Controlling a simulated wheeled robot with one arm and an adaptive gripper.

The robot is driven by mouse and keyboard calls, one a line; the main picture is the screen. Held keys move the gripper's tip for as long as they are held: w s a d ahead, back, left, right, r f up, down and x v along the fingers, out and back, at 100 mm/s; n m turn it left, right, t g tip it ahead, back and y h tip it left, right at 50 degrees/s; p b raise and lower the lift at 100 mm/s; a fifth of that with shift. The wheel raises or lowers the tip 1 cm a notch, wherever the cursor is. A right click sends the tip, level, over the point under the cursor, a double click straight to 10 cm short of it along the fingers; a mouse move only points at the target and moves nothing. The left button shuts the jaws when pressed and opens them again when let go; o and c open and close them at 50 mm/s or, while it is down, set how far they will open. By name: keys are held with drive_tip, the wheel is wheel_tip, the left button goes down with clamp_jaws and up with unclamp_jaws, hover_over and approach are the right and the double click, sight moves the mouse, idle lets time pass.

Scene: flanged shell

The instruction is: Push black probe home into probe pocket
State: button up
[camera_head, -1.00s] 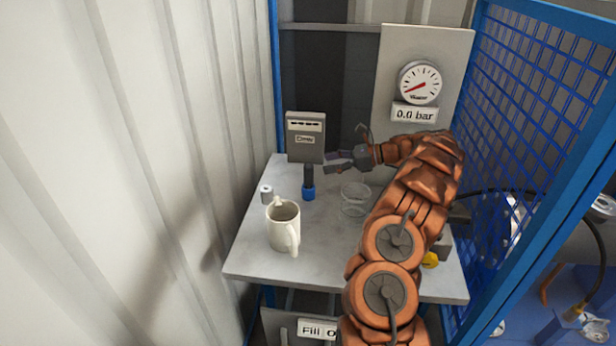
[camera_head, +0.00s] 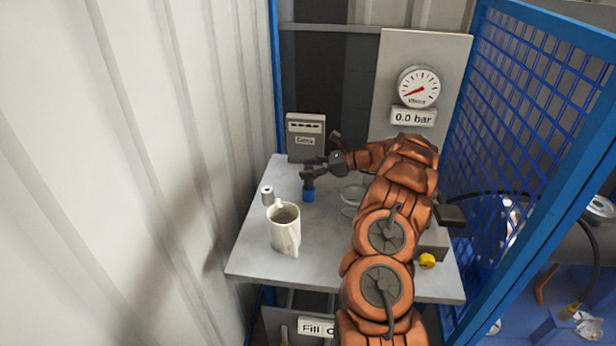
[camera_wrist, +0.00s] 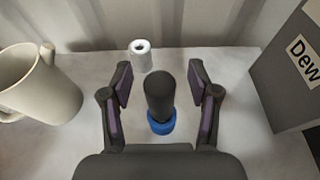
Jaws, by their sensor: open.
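The black probe (camera_wrist: 160,95) stands upright in a blue ring-shaped base (camera_wrist: 161,125), which I take to be the probe pocket. The blue base also shows in the head view (camera_head: 308,195), on the table left of the arm. My gripper (camera_wrist: 162,84) is open, with one finger on each side of the probe and a visible gap on both sides. In the head view my gripper (camera_head: 310,169) is at the probe's upper part and hides some of it. How deep the probe sits in the base cannot be told.
A cream mug (camera_head: 284,230) stands in front of the probe, and a small white cylinder (camera_head: 267,195) is to its left. A grey labelled box (camera_head: 305,135) stands behind. A clear glass dish (camera_head: 352,198) is to the right, partly behind my arm. The front of the table (camera_head: 310,270) is clear.

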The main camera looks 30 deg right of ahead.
drive_tip(key=shift+c, duration=0.3)
clamp_jaws()
drive_tip(key=shift+r, duration=0.1)
